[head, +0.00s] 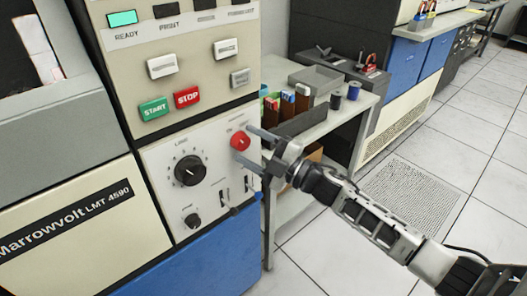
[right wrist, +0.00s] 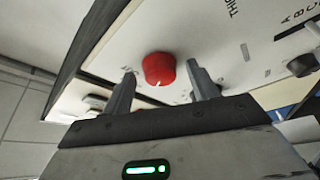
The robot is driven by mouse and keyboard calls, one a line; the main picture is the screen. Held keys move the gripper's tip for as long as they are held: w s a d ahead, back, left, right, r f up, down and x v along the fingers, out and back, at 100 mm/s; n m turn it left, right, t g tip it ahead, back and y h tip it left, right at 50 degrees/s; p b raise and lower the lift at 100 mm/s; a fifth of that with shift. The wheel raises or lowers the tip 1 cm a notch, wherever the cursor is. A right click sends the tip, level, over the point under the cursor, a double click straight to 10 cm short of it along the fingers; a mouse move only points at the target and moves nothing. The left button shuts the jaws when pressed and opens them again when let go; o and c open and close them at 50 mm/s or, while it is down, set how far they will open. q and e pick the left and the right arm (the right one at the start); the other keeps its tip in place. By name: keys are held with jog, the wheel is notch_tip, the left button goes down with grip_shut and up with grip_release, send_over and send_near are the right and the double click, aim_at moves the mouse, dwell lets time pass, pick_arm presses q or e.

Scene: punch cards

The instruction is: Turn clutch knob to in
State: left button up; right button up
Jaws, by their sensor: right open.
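A round red knob (head: 240,141), which I take to be the clutch knob, sits on the cream control panel. In the right wrist view the red knob (right wrist: 158,68) has a small white mark on its rim at the near side. The labels around it are too small to read. My right gripper (head: 243,143) is open, with one finger on each side of the knob. In the right wrist view its fingers (right wrist: 160,74) show a gap on either side of the knob. I cannot tell whether the fingertips reach the panel. My left gripper is not in view.
A large black dial (head: 190,171) and a small black knob (head: 192,220) are left of the red knob. Small levers (head: 223,195) sit below it. Green START (head: 154,109) and red STOP (head: 187,97) buttons are above. A side table (head: 318,123) with boxes stands at right.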

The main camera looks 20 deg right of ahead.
jog(key=b+v, duration=0.2)
jog(key=v, duration=1.4)
jog(key=shift+a, duration=0.1)
jog(key=s+a+f+m+g+h, duration=0.4)
jog(key=s+a+f+m+h, duration=0.5)
jog(key=s+a+f+m, duration=0.3)
notch_tip(320, 180, down, 3)
jog(key=s+m, duration=0.1)
jog(key=m, duration=0.5)
jog(key=shift+a+m+g+h, duration=0.3)
jog(key=shift+a+g, duration=0.1)
jog(key=shift+w+f, duration=0.1)
